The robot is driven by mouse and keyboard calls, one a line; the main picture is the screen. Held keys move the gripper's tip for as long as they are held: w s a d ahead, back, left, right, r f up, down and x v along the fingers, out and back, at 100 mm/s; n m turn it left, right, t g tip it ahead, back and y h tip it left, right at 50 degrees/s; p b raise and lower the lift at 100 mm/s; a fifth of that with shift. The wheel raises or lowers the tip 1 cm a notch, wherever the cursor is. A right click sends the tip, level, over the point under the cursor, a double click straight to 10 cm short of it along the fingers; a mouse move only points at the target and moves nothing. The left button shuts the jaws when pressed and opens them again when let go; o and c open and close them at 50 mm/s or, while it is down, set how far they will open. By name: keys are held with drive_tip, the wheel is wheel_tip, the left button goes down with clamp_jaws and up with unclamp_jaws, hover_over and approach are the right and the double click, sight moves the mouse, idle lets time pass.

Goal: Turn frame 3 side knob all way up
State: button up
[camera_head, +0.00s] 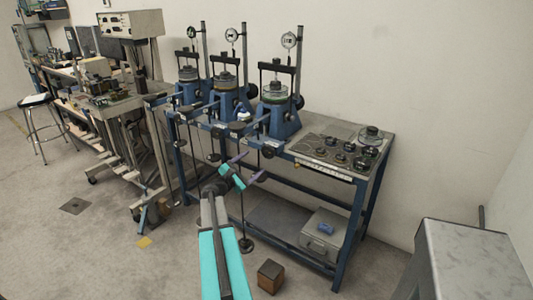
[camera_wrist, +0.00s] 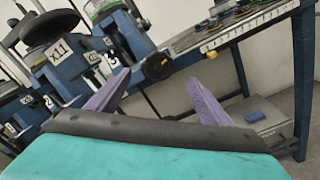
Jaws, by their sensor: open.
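Three blue lever frames with round dial gauges stand in a row on the bench. The rightmost blue frame (camera_head: 278,117) is nearest my gripper. In the wrist view the knob appears between the fingertips (camera_wrist: 159,78); contact cannot be told.
The bench top (camera_head: 318,137) right of the frames carries several dark weights (camera_head: 370,134). A hanging weight (camera_head: 246,245) is below, beside my arm. A grey case (camera_head: 323,235) is on the lower shelf, and a brown block (camera_head: 270,276) is on the floor. A grey cabinet (camera_head: 470,262) stands right.

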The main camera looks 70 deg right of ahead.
sight(268, 152)
drive_tip(key=shift+p+x, duration=1.25)
drive_tip(key=shift+x, duration=4.05)
drive_tip(key=shift+f, duration=0.1)
drive_tip(key=c, duration=1)
